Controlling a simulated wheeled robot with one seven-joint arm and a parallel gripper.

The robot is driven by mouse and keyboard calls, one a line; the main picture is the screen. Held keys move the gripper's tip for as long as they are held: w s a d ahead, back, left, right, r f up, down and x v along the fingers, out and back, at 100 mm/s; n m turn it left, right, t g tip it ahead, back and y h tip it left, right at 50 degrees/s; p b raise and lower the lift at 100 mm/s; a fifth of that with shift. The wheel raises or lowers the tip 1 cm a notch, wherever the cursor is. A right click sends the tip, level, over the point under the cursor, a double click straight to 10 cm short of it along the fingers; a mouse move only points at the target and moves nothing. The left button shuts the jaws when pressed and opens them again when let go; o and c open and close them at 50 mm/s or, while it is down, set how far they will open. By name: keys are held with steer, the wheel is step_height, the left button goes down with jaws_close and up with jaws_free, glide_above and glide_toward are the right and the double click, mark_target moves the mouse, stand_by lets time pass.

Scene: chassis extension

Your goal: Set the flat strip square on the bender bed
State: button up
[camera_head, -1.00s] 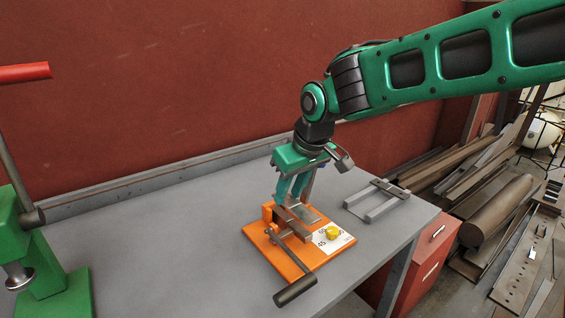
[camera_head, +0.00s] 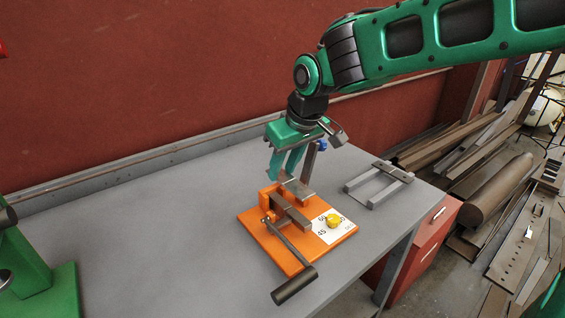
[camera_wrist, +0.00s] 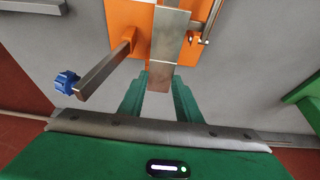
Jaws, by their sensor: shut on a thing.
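The flat strip (camera_wrist: 158,76) is a short grey metal piece between the fingers of my gripper (camera_wrist: 157,86) in the wrist view. My gripper is shut on its near end. In the head view the strip (camera_head: 299,189) shows beside my gripper (camera_head: 284,177), at the back edge of the bender. The bender has an orange base (camera_head: 328,237) and a grey bar (camera_head: 290,212) across its bed. In the wrist view the strip's far end meets a grey bar (camera_wrist: 171,25) and lies roughly in line with it. I cannot tell whether the strip touches the bed.
A dark post with a blue knob (camera_wrist: 66,82) stands close beside my gripper. The bender's handle (camera_head: 294,285) reaches to the front. A grey rack (camera_head: 378,187) stands right; a green machine (camera_head: 45,280) stands left.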

mark_target(285, 178)
steer(key=shift+f, duration=2.3)
steer(key=shift+s+f, duration=0.1)
steer(key=shift+f, duration=1.35)
steer(key=o, duration=1.3)
steer(key=shift+o, duration=0.2)
steer(key=v, duration=1)
steer(key=shift+s+d+r, duration=0.1)
steer(key=shift+d+r, duration=0.05)
steer(key=shift+r, duration=0.15)
